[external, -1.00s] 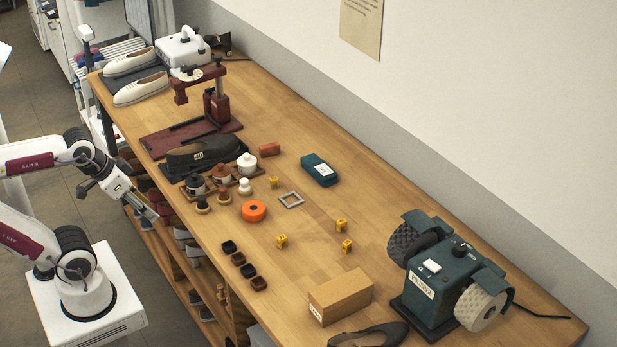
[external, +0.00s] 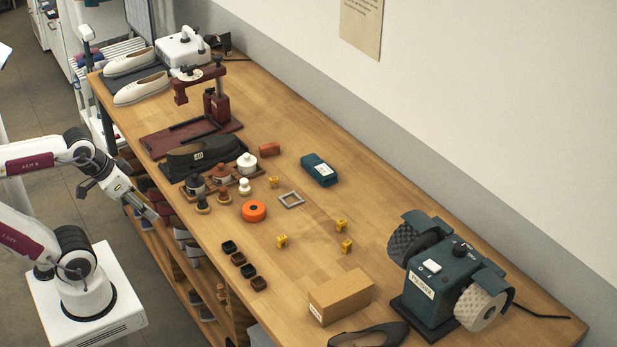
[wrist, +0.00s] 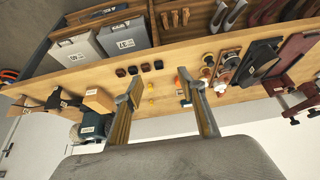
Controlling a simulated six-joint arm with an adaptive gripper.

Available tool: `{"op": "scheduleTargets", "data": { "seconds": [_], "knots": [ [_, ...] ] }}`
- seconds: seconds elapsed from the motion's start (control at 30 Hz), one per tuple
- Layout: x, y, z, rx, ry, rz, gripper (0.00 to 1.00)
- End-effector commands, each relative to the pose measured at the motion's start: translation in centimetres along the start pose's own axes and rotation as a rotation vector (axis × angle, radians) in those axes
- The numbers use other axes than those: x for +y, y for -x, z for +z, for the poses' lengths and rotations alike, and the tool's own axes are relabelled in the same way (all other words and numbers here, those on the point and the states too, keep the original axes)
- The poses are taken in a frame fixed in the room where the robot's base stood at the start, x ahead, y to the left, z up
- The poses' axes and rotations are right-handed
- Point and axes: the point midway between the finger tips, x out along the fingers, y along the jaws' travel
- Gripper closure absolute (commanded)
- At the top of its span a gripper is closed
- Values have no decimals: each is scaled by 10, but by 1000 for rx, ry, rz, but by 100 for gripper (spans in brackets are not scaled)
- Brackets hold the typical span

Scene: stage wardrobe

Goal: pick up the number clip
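Several small yellow clips, which look like number clips, stand on the wooden bench (external: 385,215). One yellow clip (external: 273,182) is beside the white-knobbed pot, one (external: 282,241) is in the middle, and two more, a clip (external: 341,225) and another clip (external: 347,246), are to the right. Their numbers are too small to read. In the wrist view a yellow clip (wrist: 151,86) shows between my fingers, far beyond them. My gripper (external: 153,213) is off the bench's front edge, well left of the clips. In the wrist view my gripper (wrist: 165,90) has its fingers wide apart, with nothing between them.
A cardboard box (external: 340,297) and a green polisher (external: 437,290) stand at the right. A teal box (external: 319,170) lies behind.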

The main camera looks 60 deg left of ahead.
Motion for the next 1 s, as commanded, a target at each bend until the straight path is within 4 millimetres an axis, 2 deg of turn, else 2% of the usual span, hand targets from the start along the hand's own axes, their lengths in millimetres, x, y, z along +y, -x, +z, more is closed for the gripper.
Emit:
{"op": "scheduleTargets", "data": {
  "seconds": [0.07,0.13,0.57,1.0],
  "knots": [
    [0,0,0,0,0,0,60],
    [0,0,0,0,0,0,68],
    [2,-1,0,-6,-6,3,68],
    [12,-33,0,-152,-50,18,68]
  ]
}}
